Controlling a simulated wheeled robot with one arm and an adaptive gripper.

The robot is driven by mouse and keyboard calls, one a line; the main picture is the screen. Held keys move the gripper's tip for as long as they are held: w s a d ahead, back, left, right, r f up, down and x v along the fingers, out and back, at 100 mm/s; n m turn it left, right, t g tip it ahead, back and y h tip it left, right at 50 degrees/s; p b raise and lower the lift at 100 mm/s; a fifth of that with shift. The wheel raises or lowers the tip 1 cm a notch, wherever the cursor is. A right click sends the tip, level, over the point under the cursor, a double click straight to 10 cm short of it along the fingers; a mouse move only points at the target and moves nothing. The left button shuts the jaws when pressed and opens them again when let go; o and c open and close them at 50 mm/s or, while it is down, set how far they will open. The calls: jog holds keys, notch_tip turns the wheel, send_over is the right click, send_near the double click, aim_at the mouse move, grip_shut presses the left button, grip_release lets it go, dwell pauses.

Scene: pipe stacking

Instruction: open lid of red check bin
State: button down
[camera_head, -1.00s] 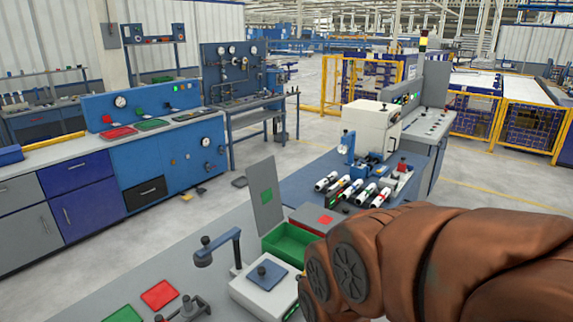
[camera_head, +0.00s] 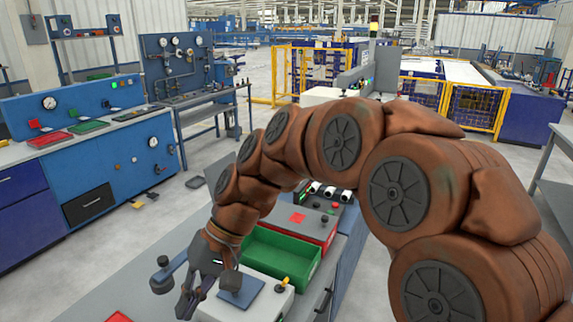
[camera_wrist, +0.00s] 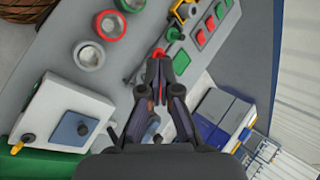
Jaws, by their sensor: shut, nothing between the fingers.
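The red check bin (camera_head: 328,237) stands on the bench in the head view, behind the open green bin. Its grey lid (camera_head: 316,224), marked with a red square, lies flat and closed. The red bin is not seen in the wrist view.
The open green bin (camera_head: 290,262) stands between my gripper and the red bin. A white box with a blue pad (camera_head: 243,291) and yellow knob is beside my gripper. Red and green buttons (camera_wrist: 208,32) and round gauges (camera_wrist: 89,55) lie near in the wrist view.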

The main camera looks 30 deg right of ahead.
jog(key=w+d+r+m+t+y+b, duration=0.2)
jog(key=w+d+t+y+b, duration=0.15)
jog(key=w, duration=0.75)
jog(key=w+d+r+m+t+y+b, duration=0.25)
jog(key=w+d, duration=0.25)
jog(key=w, duration=0.7)
jog(key=w+d+f+m+t+y+b, duration=0.1)
jog(key=w+d+t, duration=0.1)
jog(key=w+d, duration=0.35)
jog(key=w+d+f+m+t+b, duration=0.1)
jog(key=w+d+t, duration=0.15)
jog(key=d, duration=0.65)
jog(key=d+f+m+t+h+b, duration=0.1)
jog(key=d+f+t, duration=0.15)
jog(key=d, duration=0.75)
jog(key=d+f+m+t+h+b, duration=0.2)
jog(key=d+t, duration=0.1)
jog(key=d, duration=0.6)
jog(key=d+f+m+t+h+b, duration=0.1)
jog(key=d+f+t, duration=0.15)
jog(key=d, duration=0.75)
jog(key=p+x, duration=0.3)
jog(key=x, duration=1)
jog(key=shift+w+a+r+p, duration=0.15)
jog(key=shift+r+p, duration=0.15)
jog(key=shift+r, duration=0.05)
jog(key=shift+t, duration=0.25)
